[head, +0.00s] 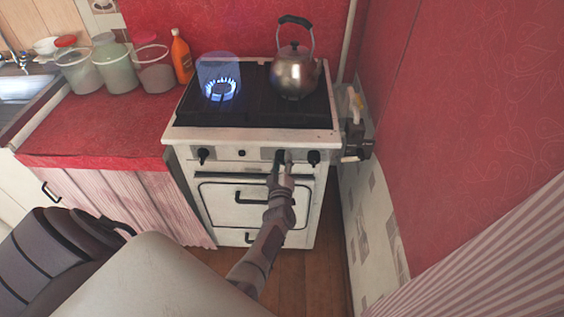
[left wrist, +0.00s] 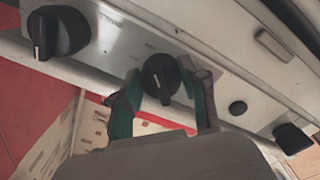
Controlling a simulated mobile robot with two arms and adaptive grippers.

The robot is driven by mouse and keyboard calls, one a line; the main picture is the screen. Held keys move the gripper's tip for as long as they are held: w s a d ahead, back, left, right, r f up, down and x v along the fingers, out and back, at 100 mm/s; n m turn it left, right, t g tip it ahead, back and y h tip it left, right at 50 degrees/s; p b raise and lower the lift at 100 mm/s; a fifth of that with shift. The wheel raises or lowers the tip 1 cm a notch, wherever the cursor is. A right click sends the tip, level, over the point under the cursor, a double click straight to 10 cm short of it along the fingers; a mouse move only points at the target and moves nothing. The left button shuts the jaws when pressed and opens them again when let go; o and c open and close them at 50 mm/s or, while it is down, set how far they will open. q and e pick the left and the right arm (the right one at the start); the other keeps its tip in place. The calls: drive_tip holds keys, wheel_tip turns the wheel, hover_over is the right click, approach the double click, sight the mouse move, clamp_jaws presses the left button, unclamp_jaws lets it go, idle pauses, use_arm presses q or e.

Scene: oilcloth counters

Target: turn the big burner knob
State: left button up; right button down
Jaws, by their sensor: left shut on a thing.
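The white stove (head: 182,134) has a front panel with black knobs. My left gripper (head: 279,158) is at the panel, on the knob just left of the rightmost knob (head: 314,158). In the left wrist view the fingers of my left gripper (left wrist: 160,74) stand on either side of this black burner knob (left wrist: 160,80), shut on it. The rightmost knob shows larger, because nearer, in this view (left wrist: 55,35). Another knob (head: 203,156) is at the panel's left end, past a small button (head: 241,153). My right gripper is not in view.
A blue flame (head: 221,90) burns on the left burner, with a translucent bluish cylinder above it. A metal kettle (head: 295,72) stands on the right. An orange bottle (head: 181,56) and jars (head: 115,68) are on the red counter (head: 95,130). A gas pipe valve (head: 355,140) is right of the stove.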

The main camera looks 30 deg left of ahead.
use_arm(q)
drive_tip(key=o, duration=1.1)
